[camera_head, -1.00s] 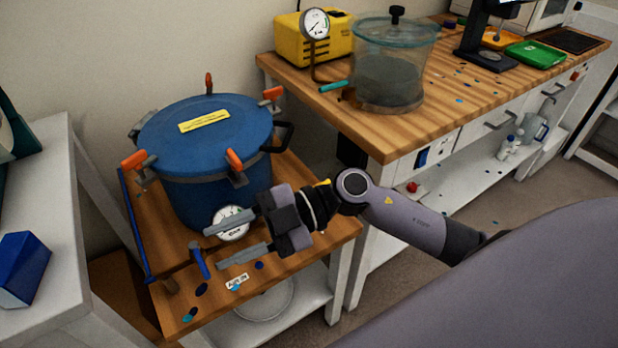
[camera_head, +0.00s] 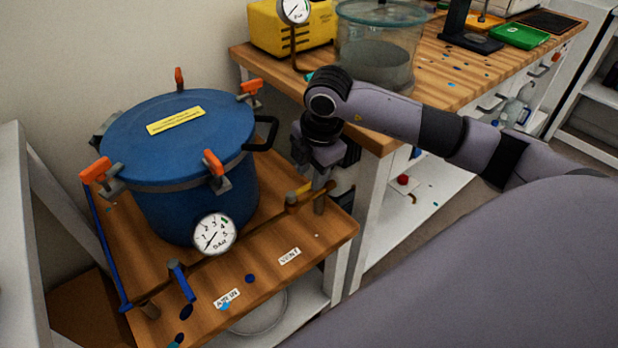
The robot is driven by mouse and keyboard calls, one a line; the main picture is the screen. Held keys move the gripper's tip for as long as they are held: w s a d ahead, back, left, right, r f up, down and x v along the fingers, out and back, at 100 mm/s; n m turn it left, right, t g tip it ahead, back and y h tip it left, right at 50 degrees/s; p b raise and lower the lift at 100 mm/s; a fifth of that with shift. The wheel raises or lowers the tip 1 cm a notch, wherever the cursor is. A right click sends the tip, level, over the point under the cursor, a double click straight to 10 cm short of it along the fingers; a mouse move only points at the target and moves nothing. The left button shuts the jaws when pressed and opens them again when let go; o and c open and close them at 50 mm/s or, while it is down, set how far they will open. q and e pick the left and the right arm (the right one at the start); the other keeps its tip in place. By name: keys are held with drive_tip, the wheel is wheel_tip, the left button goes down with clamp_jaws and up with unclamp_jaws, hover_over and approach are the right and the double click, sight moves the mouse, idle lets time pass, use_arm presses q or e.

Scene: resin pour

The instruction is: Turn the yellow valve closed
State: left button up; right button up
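The yellow valve (camera_head: 304,188) sits on a brass fitting at the right front of the blue pressure pot (camera_head: 180,150), behind the "VENT" label. Only a short part of its yellow handle shows. My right gripper (camera_head: 323,182) points down at the right end of this fitting, very close to the handle. I cannot tell whether it touches the handle. Its fingers are mostly hidden by the gripper body and overlap in this view, so their opening is unclear. My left gripper is not in view.
A blue valve handle (camera_head: 181,281) stands by the "AIR IN" label at the front left. A round gauge (camera_head: 214,234) is on the pot's front. Orange-handled clamps (camera_head: 214,163) stick out around the lid. The workbench (camera_head: 375,138) with a clear chamber (camera_head: 375,50) stands behind my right arm.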

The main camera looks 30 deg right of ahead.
sight(305, 188)
drive_tip(key=shift+w+f, duration=0.25)
drive_tip(key=shift+f, duration=1)
clamp_jaws()
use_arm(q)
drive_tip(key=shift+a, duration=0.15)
